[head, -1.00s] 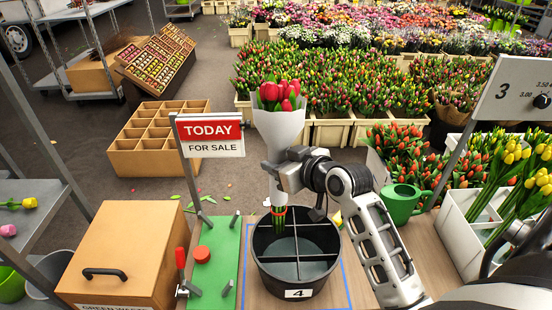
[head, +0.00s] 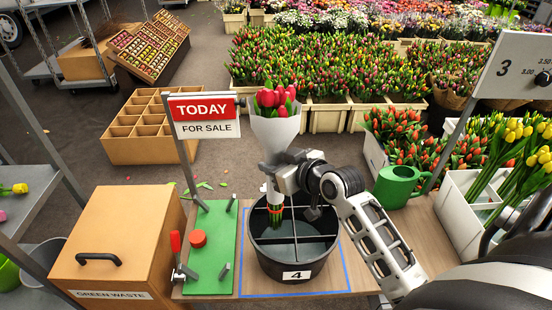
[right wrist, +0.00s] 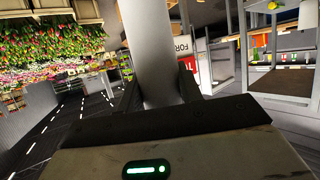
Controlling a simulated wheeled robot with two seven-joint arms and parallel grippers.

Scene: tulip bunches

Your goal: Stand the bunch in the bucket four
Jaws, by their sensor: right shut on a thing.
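The bunch is red tulips (head: 276,97) in a white paper wrap (head: 275,130), with bare green stems below. It is upright. My right gripper (head: 274,172) is shut on the wrap's lower part; the wrist view shows the pale wrap (right wrist: 152,50) between the fingers. The stems (head: 275,212) with a red band reach below the rim of the black bucket labelled 4 (head: 297,276), over its back left compartment. I cannot tell whether the stem ends touch the bottom. The bucket has cross dividers and shows no other flowers. My left gripper is not in view.
A green board (head: 213,262) with pegs and a red knob lies left of the bucket. The TODAY sign (head: 205,115) stands close behind left. A wooden green waste box (head: 120,240) is further left. A green watering can (head: 397,186) and a white tulip crate (head: 462,215) are right.

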